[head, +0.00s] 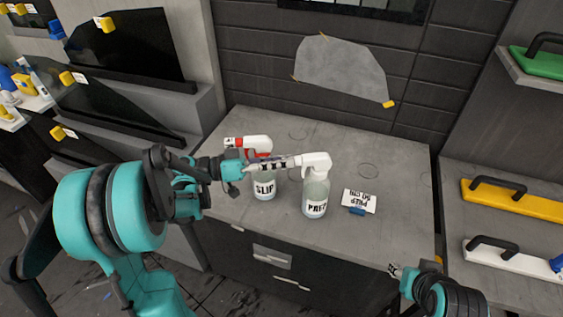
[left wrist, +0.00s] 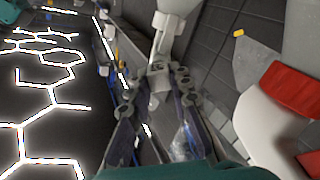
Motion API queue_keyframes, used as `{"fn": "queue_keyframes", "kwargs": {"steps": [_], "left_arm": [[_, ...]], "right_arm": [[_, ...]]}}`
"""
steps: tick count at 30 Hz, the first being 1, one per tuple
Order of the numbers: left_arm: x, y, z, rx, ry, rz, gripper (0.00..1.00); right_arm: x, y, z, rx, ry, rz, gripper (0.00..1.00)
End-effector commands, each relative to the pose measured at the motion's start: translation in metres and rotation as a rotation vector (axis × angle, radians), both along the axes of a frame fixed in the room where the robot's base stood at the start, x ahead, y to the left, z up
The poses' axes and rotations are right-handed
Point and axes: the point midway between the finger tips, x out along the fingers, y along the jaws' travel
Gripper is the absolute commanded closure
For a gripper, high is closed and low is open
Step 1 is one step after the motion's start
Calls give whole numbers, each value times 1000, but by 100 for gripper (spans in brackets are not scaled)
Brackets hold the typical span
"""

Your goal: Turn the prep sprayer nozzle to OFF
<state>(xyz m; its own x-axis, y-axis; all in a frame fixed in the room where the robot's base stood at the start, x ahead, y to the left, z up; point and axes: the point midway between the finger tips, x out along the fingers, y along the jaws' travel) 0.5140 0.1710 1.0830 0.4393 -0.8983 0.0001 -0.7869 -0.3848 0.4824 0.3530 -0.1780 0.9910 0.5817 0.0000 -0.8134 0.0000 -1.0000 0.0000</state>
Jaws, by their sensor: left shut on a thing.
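The prep sprayer (head: 315,197) stands upright on the grey worktop, a clear bottle labelled PREP with a white spray head (head: 318,162). My left gripper (head: 292,162) reaches in from the left and is shut on the prep sprayer's nozzle. In the left wrist view the nozzle (left wrist: 160,70) sits between the fingertips, with the white head above it. Any marking on the nozzle is too small to read. My right gripper (head: 394,269) is low at the right, away from the sprayer; its fingers are too small to judge.
The SLIP bottle (head: 264,188), with a red and white head, stands close left of the prep sprayer, behind my left gripper. A white card (head: 360,199) and a small blue item (head: 357,211) lie to the right. The worktop (head: 400,170) is clear at the back right.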

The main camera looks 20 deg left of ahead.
Motion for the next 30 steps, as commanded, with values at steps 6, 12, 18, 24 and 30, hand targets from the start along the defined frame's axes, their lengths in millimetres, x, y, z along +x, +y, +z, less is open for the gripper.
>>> {"fn": "queue_keyframes", "kwargs": {"steps": [6, 12, 18, 24, 30], "left_arm": [[0, 0, -1, -88, 183, -1, 100], [0, 0, -1, -172, 353, -1, 100], [1, 0, -2, -255, 524, 0, 100], [1, 0, -2, -338, 695, 0, 100], [1, 0, -2, -422, 866, 0, 100]], "right_arm": [[0, 0, -2, 0, 0, 0, 60], [0, 0, -3, 0, 0, 0, 60], [0, 0, -4, 0, 0, 0, 60], [0, 0, -5, 0, 0, 0, 60], [0, 0, -6, 0, 0, 0, 60]]}}
